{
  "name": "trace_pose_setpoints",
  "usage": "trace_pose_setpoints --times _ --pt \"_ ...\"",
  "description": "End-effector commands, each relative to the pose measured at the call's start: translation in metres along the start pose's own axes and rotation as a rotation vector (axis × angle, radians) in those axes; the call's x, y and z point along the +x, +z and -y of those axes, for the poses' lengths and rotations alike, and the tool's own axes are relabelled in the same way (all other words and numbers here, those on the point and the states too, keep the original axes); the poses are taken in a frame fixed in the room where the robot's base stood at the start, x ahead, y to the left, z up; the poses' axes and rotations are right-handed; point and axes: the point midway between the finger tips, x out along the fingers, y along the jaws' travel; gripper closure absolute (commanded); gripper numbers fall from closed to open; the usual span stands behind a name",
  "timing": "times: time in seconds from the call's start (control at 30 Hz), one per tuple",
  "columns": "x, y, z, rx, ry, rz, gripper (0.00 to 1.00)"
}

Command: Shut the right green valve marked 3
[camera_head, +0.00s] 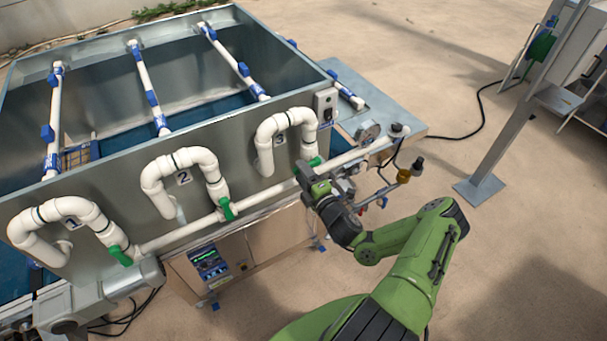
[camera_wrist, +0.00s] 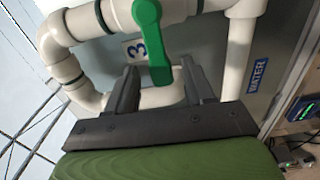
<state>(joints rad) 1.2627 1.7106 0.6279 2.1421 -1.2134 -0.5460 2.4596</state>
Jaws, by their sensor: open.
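The green valve handle of loop 3 (camera_wrist: 151,42) hangs from a white pipe in the wrist view, its lower end between and just beyond my fingers. The label "3" (camera_wrist: 137,50) is on the metal wall beside it. In the head view the valve's green (camera_head: 314,162) shows only in part behind my gripper (camera_head: 315,187). My gripper (camera_wrist: 160,88) is open, with one dark finger on each side of the handle's lower end. I cannot tell whether either finger touches it. The handle looks roughly in line across the pipe run in the wrist view.
Valves 2 (camera_head: 226,208) and 1 (camera_head: 120,255) have green handles on the same pipe (camera_head: 180,234) to the left. A control panel (camera_head: 208,262) is below. A gauge (camera_head: 368,132) and fittings are at right. The metal tank (camera_head: 110,213) stands behind.

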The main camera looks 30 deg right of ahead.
Motion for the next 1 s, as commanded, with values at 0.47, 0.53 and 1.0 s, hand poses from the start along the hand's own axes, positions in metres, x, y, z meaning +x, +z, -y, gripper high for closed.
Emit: trace_pose_setpoints --times 0.47,0.53,1.0 --pt "-0.060 0.001 0.003 0.007 -0.003 0.003 0.47" --pt "-0.080 0.001 0.003 0.006 -0.003 0.004 0.47" --pt "-0.158 0.000 -0.002 -0.001 0.000 0.001 0.47"
